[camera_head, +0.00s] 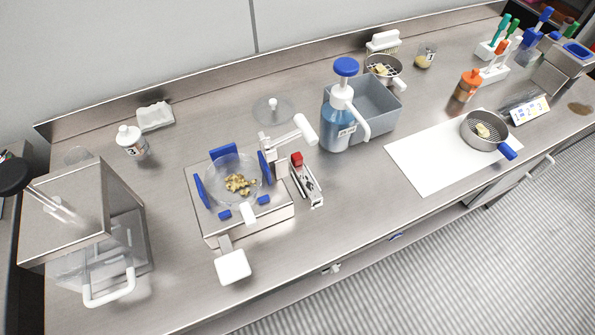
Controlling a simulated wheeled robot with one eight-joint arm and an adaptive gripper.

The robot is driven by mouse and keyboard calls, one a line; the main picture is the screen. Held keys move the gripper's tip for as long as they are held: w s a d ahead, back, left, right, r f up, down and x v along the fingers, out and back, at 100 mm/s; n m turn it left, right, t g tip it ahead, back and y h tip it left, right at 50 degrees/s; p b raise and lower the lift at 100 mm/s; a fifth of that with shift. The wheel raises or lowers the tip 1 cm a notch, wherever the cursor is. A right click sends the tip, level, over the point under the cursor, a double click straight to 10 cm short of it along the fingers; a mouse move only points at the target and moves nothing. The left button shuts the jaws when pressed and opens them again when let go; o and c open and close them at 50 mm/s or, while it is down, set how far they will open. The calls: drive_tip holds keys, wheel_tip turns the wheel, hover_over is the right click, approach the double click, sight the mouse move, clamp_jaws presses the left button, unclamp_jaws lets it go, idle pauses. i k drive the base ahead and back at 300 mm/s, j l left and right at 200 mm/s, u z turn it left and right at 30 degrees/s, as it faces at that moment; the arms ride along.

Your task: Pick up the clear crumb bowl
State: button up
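A clear bowl (224,170) holding golden-brown crumbs (240,184) sits on a low steel stand (240,226) left of the middle of the bench. Blue upright pads (222,152) stand around it at the back, left and right. Small blue blocks lie at its front. A white-handled lever rises at its right. The bowl's clear wall is hard to make out against the steel. My gripper is not in view.
A clear round lid (272,109) lies behind the stand. A blue pump bottle (339,128) and a grey bin (376,102) stand to the right. A steel machine (70,205) stands at the left. A strainer (480,142) rests on a white sheet (425,165). The front middle bench is clear.

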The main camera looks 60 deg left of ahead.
sight(233, 181)
drive_tip(key=l+u, duration=0.15)
drive_tip(key=u, duration=2.65)
